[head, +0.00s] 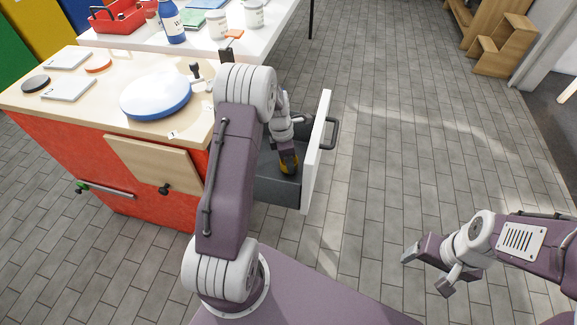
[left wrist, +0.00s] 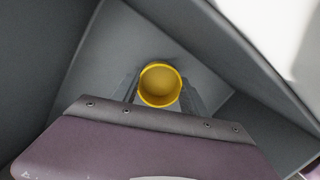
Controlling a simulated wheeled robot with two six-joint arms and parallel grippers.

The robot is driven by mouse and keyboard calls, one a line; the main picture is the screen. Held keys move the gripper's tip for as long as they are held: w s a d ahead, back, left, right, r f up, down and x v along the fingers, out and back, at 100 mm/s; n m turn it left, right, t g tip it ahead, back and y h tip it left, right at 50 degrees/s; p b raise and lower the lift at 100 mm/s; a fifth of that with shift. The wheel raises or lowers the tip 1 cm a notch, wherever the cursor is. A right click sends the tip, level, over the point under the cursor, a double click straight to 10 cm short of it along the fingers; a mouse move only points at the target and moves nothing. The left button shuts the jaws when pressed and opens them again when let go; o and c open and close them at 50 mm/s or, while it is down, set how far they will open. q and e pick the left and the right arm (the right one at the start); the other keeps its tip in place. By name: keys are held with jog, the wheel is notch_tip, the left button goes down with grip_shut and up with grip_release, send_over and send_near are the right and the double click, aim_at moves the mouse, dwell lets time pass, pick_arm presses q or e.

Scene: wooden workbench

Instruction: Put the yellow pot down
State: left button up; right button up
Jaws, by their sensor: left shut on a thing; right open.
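The yellow pot (head: 289,168) is small and round, and sits low inside the open grey drawer (head: 277,190). In the left wrist view the pot (left wrist: 160,84) shows from above, open and empty, over the drawer's grey floor. My left gripper (head: 287,158) reaches down into the drawer and is shut on the pot, with a finger on each side. I cannot tell whether the pot's base touches the drawer floor. My right gripper (head: 427,270) is open and empty, above the floor tiles at the lower right.
The drawer has a white front (head: 317,150) with a dark handle (head: 334,133). A blue-rimmed white round thing (head: 156,95) lies on the wooden bench top (head: 103,108). A white table (head: 275,22) with a red basket (head: 118,17) and bottle stands behind.

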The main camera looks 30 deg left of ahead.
pick_arm(q)
notch_tip(320, 180, down, 2)
jog(key=shift+f, duration=0.1)
pick_arm(e)
jog(key=shift+f, duration=0.45)
pick_arm(q)
jog(key=o, duration=1.3)
jog(key=shift+s+a+r+p, duration=0.2)
jog(key=shift+r+p, duration=0.65)
jog(key=shift+r, duration=1.2)
jog(key=shift+s+a+r+p, duration=0.25)
jog(key=shift+r+p, duration=0.6)
jog(key=shift+r, duration=1.2)
jog(key=shift+s+a+r+p, duration=0.1)
jog(key=shift+a+r+p, duration=0.2)
jog(key=shift+r+p, duration=1.15)
pick_arm(e)
jog(key=shift+r+b, duration=0.6)
jog(key=shift+r, duration=1.95)
pick_arm(q)
jog(key=shift+r, duration=0.55)
